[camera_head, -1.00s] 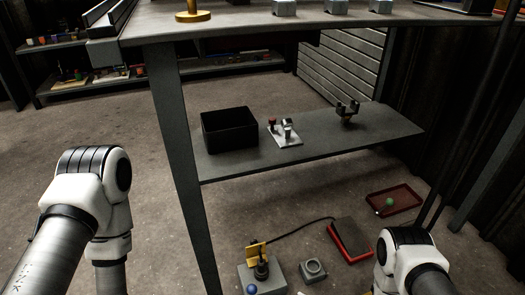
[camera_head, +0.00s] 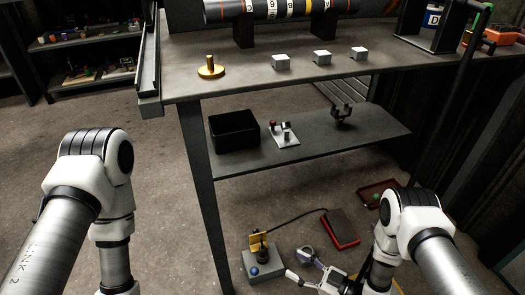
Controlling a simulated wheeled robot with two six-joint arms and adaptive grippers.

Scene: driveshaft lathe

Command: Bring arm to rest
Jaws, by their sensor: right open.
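My right arm comes in at the lower right, white with black joint bands. Its gripper (camera_head: 302,267) is open and low near the floor, with its fingers pointing left. It is just right of the grey control box with the blue ball knob (camera_head: 255,268). Nothing shows between the fingers. My left arm is at the left, hanging down, and its gripper is outside the picture.
The workbench top (camera_head: 190,85) carries a brass peg (camera_head: 210,68), several pale blocks and a striped shaft on supports. Its lower shelf (camera_head: 330,152) holds a black bin (camera_head: 234,131). A red-edged pedal (camera_head: 341,228) and a red tray (camera_head: 372,192) are on the floor.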

